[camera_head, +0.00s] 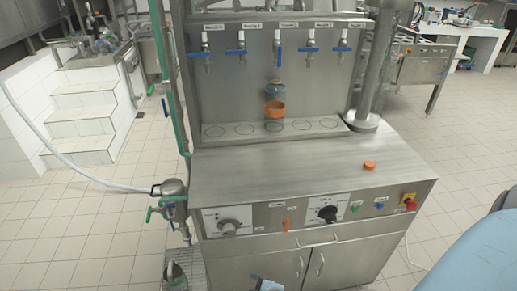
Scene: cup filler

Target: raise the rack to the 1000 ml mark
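The rack appears to be the pale strip (222,131) with drawn circles, low at the back of the steel filling machine, under a row of taps. A clear cup with an orange band (275,108) stands on its middle circle, under the middle tap (277,47). I cannot read a 1000 ml mark. On the front panel are a grey-white knob (229,226), a black knob (328,213) and a small orange lever (286,225). Their printed scales are too small to read.
An orange cap (369,164) lies on the otherwise clear worktop (290,170). A red emergency button (410,204) is at the panel's right end. A pump with a white hose (172,190) stands at left. A light-blue shape fills the lower right edge.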

